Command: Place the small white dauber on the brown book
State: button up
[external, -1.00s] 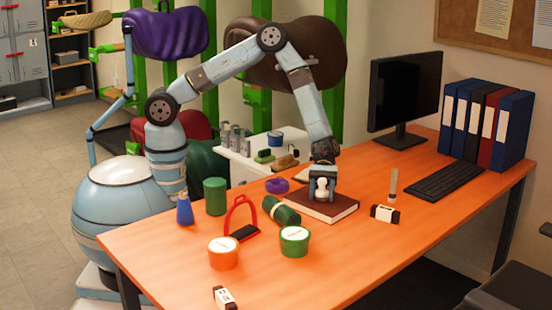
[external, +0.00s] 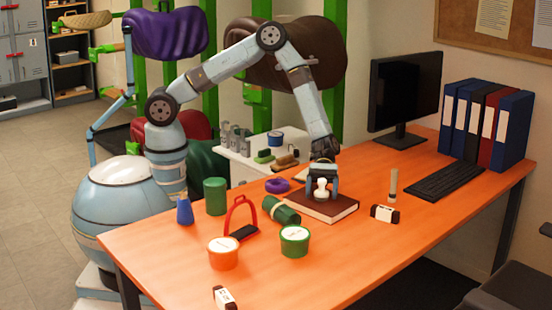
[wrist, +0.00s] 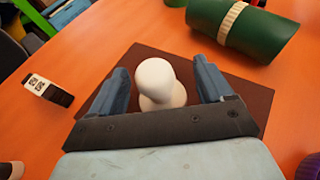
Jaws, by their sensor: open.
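The small white dauber (external: 321,189) stands upright on the brown book (external: 335,209), which lies flat on the orange table. In the wrist view the dauber (wrist: 156,83) shows its rounded white head and wider base, with the book (wrist: 185,66) around it. My gripper (external: 322,192) is at the book, its fingers on either side of the dauber. In the wrist view my gripper (wrist: 164,84) has its blue fingers spread, with a visible gap between each finger and the dauber. Part of the dauber's base is hidden by the gripper body.
A green roll with a cream band (external: 282,210) lies left of the book. A black-and-white box (external: 384,214) lies to the right. The front right of the table is clear.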

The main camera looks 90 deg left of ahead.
jog(key=v, duration=1)
jog(key=shift+a+r, duration=0.3)
jog(key=shift+a, duration=0.15)
jog(key=shift+s+a+r, duration=0.1)
jog(key=shift+r, duration=0.2)
jog(key=s+a+r+m+t+y, duration=0.1)
jog(key=s+a+r+m+y, duration=0.35)
jog(key=s+r, duration=0.55)
jog(key=s+a+r+m+t+y, duration=0.1)
jog(key=s+a+r+m+y, duration=0.3)
jog(key=s+a+r+m, duration=0.55)
jog(key=s+a+r+m+t+y, duration=0.1)
jog(key=s+a+r, duration=0.3)
jog(key=s, duration=0.5)
jog(key=s+a+r+m+t+y, duration=0.2)
jog(key=s+a+r+t+y, duration=0.1)
jog(key=s+r, duration=0.4)
jog(key=s+a+y, duration=0.1)
jog(key=s, duration=0.2)
jog(key=shift+a+r+t, duration=0.2)
jog(key=shift+r+t, duration=0.05)
jog(key=shift+t, duration=0.15)
